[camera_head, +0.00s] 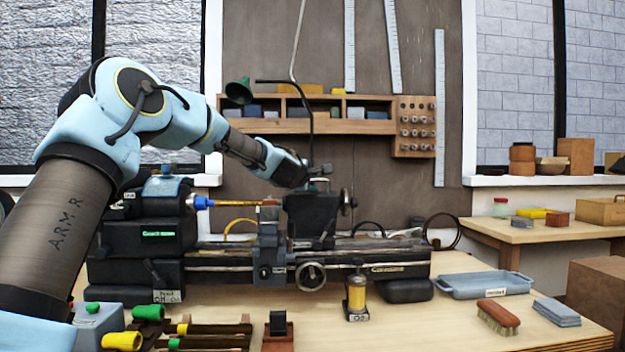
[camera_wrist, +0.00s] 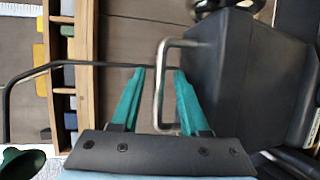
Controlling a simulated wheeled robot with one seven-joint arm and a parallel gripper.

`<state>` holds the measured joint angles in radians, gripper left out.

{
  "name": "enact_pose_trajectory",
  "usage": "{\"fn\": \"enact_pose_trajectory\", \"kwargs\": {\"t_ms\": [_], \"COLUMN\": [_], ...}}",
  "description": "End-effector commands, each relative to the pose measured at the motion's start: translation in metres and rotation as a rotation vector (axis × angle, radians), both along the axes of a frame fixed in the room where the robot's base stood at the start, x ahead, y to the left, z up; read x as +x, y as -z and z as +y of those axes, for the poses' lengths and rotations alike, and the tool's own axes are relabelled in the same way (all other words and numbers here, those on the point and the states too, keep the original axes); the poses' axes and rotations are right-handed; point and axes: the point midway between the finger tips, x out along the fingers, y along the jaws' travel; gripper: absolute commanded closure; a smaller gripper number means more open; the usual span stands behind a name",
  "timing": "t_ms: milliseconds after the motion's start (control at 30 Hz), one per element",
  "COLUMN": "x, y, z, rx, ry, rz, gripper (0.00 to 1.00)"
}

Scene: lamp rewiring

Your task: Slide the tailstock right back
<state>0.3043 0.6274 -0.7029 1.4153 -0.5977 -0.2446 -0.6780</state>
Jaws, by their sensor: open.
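The tailstock (camera_head: 312,214) is a dark block on the lathe bed, right of the carriage. Its handwheel (camera_head: 345,202) is on its right side. In the wrist view the tailstock (camera_wrist: 245,75) fills the right side, with a bent metal handle (camera_wrist: 159,90) standing out from it. My gripper (camera_head: 318,178) is just above the tailstock. In the wrist view my gripper's (camera_wrist: 160,71) teal fingers are open, one on each side of the handle's long bar, with gaps showing. Whether the bar lies at fingertip depth I cannot tell.
The lathe bed (camera_head: 380,250) runs on to the right of the tailstock. A dark lamp arm (camera_head: 311,125) with a green shade (camera_head: 239,91) hangs close behind my wrist. A wooden shelf (camera_head: 350,127) is on the back wall.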

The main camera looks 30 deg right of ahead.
Motion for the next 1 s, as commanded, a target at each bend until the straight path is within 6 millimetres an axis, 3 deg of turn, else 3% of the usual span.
{"fn": "enact_pose_trajectory", "kwargs": {"t_ms": [133,533,1000], "x": [-0.0003,-0.0005,-0.0007], "y": [0.0000,-0.0002,0.0001], "z": [0.0000,0.0002,0.0001], "rx": [0.000,0.000,0.000], "ry": [0.000,0.001,0.001], "rz": [0.000,0.000,0.000], "gripper": [0.55,1.00,1.00]}}
